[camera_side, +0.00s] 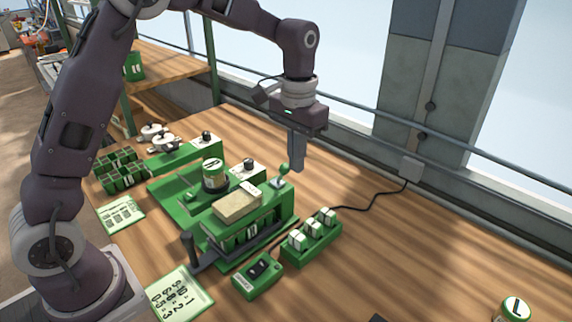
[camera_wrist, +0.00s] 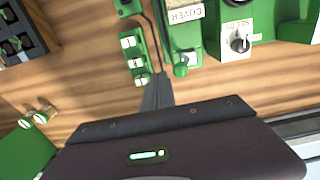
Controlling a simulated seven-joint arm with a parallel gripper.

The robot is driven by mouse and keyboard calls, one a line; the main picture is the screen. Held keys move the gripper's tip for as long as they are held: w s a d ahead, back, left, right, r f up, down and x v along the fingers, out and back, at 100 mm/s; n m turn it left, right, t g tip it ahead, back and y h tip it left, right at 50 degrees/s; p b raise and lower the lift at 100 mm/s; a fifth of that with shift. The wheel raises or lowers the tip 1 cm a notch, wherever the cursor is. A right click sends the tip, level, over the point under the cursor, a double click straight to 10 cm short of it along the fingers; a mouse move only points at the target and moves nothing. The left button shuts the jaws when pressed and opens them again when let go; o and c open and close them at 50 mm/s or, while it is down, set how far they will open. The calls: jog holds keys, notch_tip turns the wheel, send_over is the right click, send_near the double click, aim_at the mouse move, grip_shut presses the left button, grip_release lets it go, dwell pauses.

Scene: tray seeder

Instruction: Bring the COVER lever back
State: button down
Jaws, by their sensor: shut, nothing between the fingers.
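The COVER lever (camera_side: 283,170) is a short stick with a round green knob on the right end of the green seeder (camera_side: 285,207). In the wrist view the COVER label (camera_wrist: 185,14) is upside down on the seeder, and the lever's knob (camera_wrist: 183,59) is near that part's lower end. My gripper (camera_side: 297,168) points down with its fingers together and nothing between them. In the side view its tips are just right of the knob; I cannot tell whether they touch it. In the wrist view the fingertips (camera_wrist: 158,82) are left of and below the knob, with a gap in the picture.
A green block with white switches (camera_side: 313,238) stands in front of the seeder, and a green box with a dark rocker (camera_side: 258,272) is nearby. A round jar (camera_side: 212,172) stands on the seeder. A black cable (camera_side: 372,205) crosses the bench. The wood to the right is mostly clear.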

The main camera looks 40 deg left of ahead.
aim_at(285, 164)
jog(key=shift+f, duration=1.5)
jog(key=shift+a, duration=0.1)
jog(key=shift+a, duration=2.55)
jog(key=shift+d+r, duration=0.2)
jog(key=shift+r, duration=0.8)
jog(key=shift+d+r, duration=0.25)
jog(key=shift+r, duration=0.8)
jog(key=shift+d+r, duration=0.2)
jog(key=shift+r, duration=0.8)
